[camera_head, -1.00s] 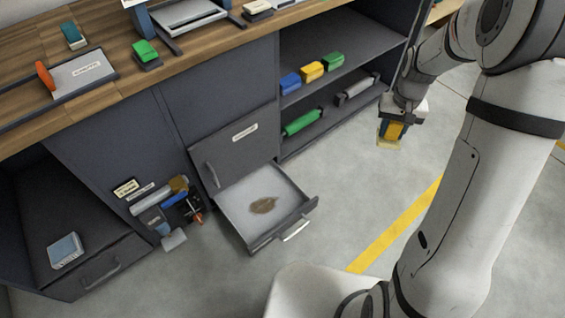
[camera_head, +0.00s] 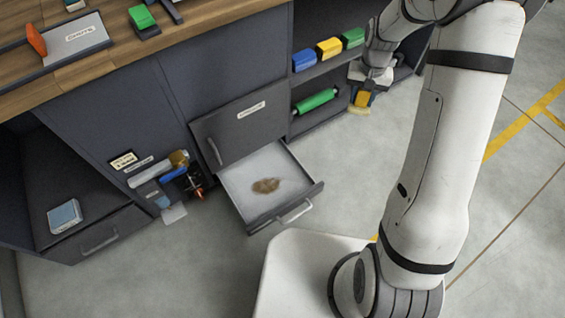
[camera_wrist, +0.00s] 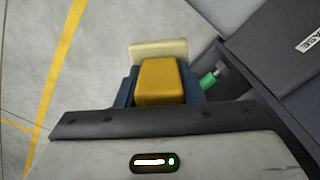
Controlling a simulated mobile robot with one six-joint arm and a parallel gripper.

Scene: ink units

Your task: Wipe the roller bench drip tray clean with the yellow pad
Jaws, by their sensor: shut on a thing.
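The drip tray (camera_head: 238,180) is a pale-lined drawer pulled out low in the dark bench. A brown stain (camera_head: 265,186) lies on its floor. My gripper (camera_head: 362,99) is shut on the yellow pad (camera_head: 361,100) and holds it in the air to the right of the tray, in front of the lower shelf. In the wrist view the pad (camera_wrist: 160,80) sits between the blue fingers, with a paler cream part (camera_wrist: 157,52) beyond it. The pad is apart from the tray.
A shelf holds blue (camera_head: 304,60), yellow (camera_head: 328,48) and green (camera_head: 352,37) blocks, with a green roller (camera_head: 316,101) below. Several tools (camera_head: 165,180) are left of the tray. A light-blue item (camera_head: 64,216) lies in another open compartment. Floor in front is clear.

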